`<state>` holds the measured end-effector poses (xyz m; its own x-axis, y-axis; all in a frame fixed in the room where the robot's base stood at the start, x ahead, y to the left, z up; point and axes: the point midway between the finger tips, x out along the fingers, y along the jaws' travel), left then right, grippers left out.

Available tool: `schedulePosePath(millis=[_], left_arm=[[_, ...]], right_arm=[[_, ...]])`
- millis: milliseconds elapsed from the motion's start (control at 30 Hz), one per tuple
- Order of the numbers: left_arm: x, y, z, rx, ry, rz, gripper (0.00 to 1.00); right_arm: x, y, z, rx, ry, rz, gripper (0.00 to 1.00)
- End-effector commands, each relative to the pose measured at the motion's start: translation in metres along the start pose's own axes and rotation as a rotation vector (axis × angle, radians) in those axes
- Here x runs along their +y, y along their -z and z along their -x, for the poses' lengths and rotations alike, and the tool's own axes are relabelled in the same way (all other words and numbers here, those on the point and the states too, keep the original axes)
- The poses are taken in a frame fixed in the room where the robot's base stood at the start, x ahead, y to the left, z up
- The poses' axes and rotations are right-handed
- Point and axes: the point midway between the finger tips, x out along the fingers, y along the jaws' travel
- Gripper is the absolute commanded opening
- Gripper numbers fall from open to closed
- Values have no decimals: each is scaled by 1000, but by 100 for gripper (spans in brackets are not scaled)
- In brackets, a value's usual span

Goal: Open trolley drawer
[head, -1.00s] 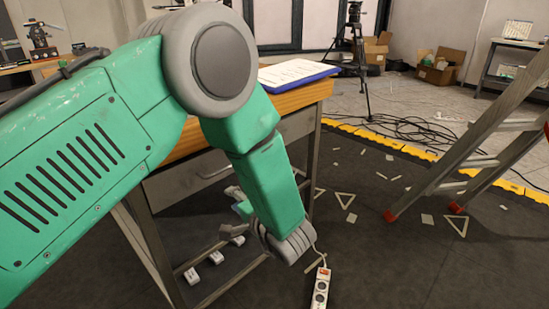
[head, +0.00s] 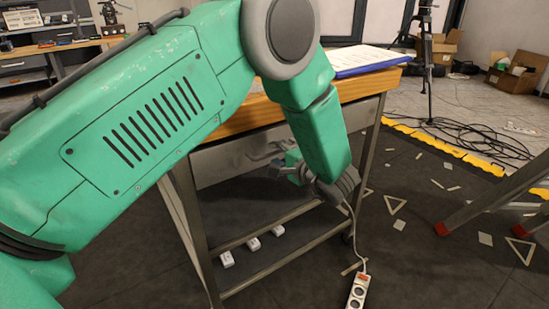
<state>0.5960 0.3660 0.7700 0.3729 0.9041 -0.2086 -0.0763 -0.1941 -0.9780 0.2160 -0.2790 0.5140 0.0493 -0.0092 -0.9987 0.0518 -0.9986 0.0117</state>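The trolley has a wooden top (head: 245,117) on a grey metal frame. Its grey drawer front (head: 222,166) sits under the top and looks flush with the frame. A bar handle (head: 262,155) runs along that front, partly hidden by my gripper and arm. My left arm reaches across the view and bends down in front of the trolley. My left gripper (head: 282,166) is small in view, at or just beside the right part of the handle. I cannot tell whether it touches the handle or how its fingers stand. My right gripper is out of view.
A blue clipboard (head: 365,62) lies on the trolley top. White adapters (head: 252,244) sit on the lower shelf. A power strip (head: 357,290) lies on the dark floor at the trolley's right. A ladder (head: 490,200) stands further right, and a tripod (head: 426,60) behind.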

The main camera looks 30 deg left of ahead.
Motion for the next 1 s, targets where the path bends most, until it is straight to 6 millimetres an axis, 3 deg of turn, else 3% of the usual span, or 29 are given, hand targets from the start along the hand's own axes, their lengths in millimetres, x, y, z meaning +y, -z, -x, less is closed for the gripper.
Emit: schedulePosePath(millis=[133,467,567,1000], left_arm=[[0,1,-12,0,1,1,31],[0,0,-16,2,1,0,31],[0,0,-16,1,0,1,0],[0,-1,-19,-1,-2,-2,0]], right_arm=[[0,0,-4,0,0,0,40],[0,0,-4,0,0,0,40],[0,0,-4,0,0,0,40],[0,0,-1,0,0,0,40]])
